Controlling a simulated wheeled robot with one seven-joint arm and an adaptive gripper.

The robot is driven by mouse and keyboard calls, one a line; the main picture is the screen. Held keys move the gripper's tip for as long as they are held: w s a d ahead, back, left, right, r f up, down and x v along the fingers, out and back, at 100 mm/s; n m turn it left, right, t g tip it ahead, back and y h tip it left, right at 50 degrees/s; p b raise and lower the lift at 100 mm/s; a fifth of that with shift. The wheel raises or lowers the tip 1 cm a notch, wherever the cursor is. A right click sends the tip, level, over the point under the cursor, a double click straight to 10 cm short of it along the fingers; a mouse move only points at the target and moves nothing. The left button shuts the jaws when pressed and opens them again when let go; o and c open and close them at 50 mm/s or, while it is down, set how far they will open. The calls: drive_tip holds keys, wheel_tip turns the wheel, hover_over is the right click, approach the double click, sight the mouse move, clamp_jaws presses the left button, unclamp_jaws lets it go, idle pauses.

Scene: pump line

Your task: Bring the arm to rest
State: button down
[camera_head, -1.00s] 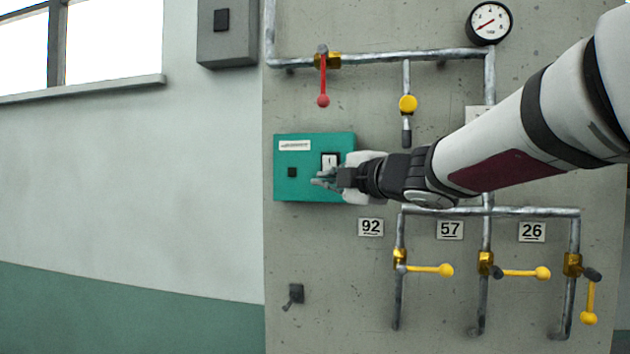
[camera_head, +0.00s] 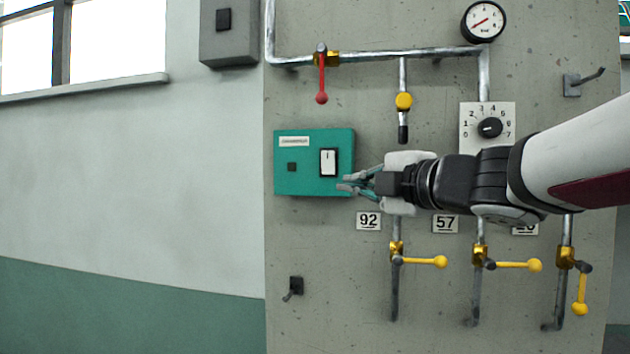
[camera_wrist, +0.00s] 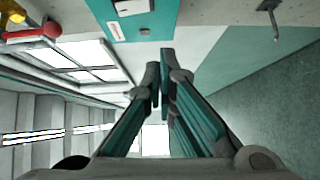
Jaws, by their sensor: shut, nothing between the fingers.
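My gripper (camera_head: 350,184) is in front of the concrete panel, just right of the lower right part of the teal box (camera_head: 290,182). Its fingers point left and it is shut and empty. In the wrist view my gripper (camera_wrist: 158,62) shows its fingertips together, with the teal box (camera_wrist: 168,15) beyond them at the top. My arm comes in from the right edge and covers part of the pipework. Whether the fingers touch the box cannot be told.
The box carries a white rocker switch (camera_head: 328,162). Around the arm are a red-handled valve (camera_head: 321,80), a yellow-knobbed valve (camera_head: 404,101), a dial (camera_head: 489,128), a gauge (camera_head: 483,21) and yellow levers (camera_head: 425,261) below.

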drive_tip(key=shift+s+d, duration=0.1)
drive_tip(key=shift+s, duration=0.05)
drive_tip(key=s+d+f+m+g+h, duration=0.1)
drive_tip(key=s+d+f+m+h, duration=0.4)
drive_tip(key=m, duration=0.3)
drive_tip(key=s+d+f+m+g+h, duration=0.1)
drive_tip(key=s+d+f+m+h, duration=0.35)
drive_tip(key=d+m, duration=0.35)
drive_tip(key=s+a+f+m+g, duration=0.4)
drive_tip(key=s+f+m+g, duration=0.3)
drive_tip(key=s+f, duration=0.8)
drive_tip(key=shift+s+a+f+g+y, duration=0.15)
drive_tip(key=shift+s+g+y, duration=0.3)
drive_tip(key=shift+s, duration=0.55)
